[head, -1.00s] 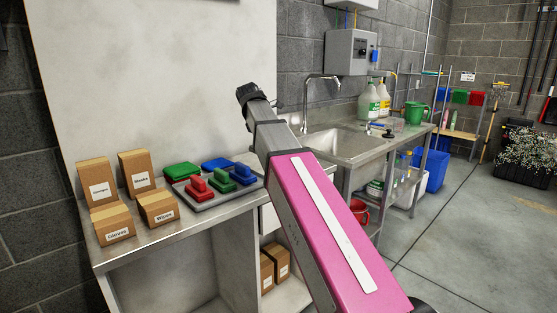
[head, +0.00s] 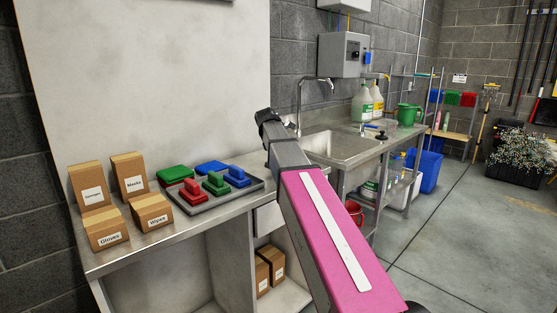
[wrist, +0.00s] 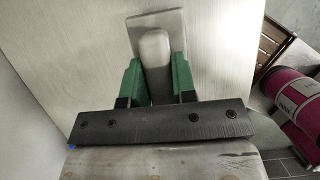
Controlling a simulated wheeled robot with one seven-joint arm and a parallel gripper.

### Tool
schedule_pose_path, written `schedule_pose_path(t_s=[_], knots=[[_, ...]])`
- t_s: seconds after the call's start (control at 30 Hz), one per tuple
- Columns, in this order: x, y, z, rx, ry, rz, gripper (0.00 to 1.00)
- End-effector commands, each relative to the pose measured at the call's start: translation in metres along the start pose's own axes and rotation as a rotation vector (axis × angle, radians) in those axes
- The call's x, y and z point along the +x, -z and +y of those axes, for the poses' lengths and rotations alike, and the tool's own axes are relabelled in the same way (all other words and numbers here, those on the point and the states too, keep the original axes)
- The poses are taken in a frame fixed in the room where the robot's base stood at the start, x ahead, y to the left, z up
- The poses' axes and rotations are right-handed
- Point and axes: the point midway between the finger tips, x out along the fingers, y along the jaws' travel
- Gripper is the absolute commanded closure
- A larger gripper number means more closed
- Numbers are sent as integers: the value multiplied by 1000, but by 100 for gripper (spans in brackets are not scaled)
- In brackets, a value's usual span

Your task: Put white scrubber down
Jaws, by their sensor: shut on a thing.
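The white scrubber (wrist: 154,48) is in the wrist view, with a pale flat pad and an upright rounded handle. My gripper (wrist: 156,78) is shut on the handle, with a green finger on each side. A brushed metal surface (wrist: 215,45) lies behind or below the scrubber; I cannot tell whether the pad touches it. In the head view my arm hides the gripper and the scrubber.
In the head view a grey tray (head: 255,186) on the metal counter (head: 150,243) holds red, green and blue scrubbers. Green and blue pads lie behind it. Several cardboard boxes (head: 90,185) stand left. A sink (head: 345,147) is beyond my arm.

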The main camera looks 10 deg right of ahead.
Motion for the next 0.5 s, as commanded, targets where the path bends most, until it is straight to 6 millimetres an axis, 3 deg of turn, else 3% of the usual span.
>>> schedule_pose_path(t_s=[0.13, 0.5], knots=[[17, 8, -1, -1, 2, 1, 100], [20, 9, 0, 0, 0, 0, 100]])
